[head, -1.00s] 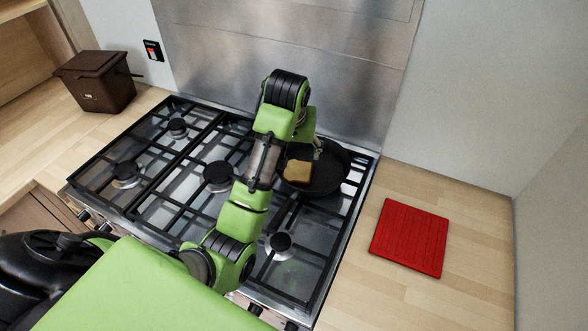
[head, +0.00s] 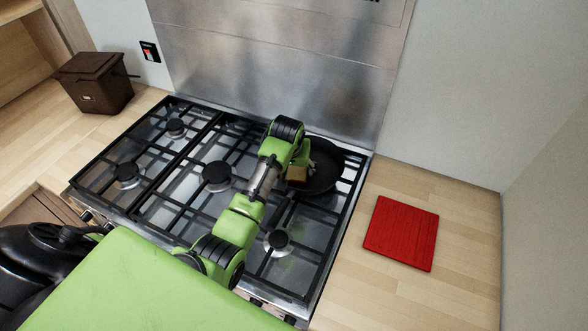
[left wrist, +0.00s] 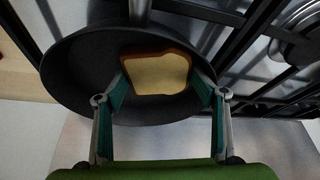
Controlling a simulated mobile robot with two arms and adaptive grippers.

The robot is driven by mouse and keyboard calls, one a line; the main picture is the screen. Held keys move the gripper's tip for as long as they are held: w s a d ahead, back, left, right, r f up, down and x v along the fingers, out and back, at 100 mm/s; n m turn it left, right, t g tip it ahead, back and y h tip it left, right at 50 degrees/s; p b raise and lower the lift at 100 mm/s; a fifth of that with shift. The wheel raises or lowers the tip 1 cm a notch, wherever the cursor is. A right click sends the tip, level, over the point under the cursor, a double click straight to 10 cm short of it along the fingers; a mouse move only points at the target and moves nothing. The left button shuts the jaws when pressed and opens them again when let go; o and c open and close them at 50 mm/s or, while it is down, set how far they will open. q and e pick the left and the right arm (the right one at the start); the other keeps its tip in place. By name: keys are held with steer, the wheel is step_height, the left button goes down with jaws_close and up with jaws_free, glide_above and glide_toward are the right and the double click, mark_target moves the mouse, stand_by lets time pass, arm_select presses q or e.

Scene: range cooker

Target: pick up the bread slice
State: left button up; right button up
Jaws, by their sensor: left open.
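The bread slice (left wrist: 157,73) is pale with a brown crust and lies in the black frying pan (left wrist: 75,75) in the left wrist view. In the head view the bread (head: 297,174) is partly hidden by my left arm, and the pan (head: 325,178) sits at the back right of the cooker. My left gripper (left wrist: 160,90) is open, with one finger on each side of the bread. I cannot tell whether the fingers touch it. In the head view my left gripper (head: 303,160) is over the pan and mostly hidden by its own wrist. My right gripper is not in view.
The cooker's black grates (head: 150,150) surround the pan, with a metal splashback (head: 290,70) behind. A red board (head: 402,234) lies on the counter to the right. A dark brown box (head: 94,82) stands on the left counter. The pan's handle (left wrist: 140,10) shows in the left wrist view.

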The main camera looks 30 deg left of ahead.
arm_select(q)
steer(key=shift+f, duration=0.15)
steer(key=shift+c, duration=0.4)
steer(key=c, duration=0.7)
steer(key=shift+o, duration=0.2)
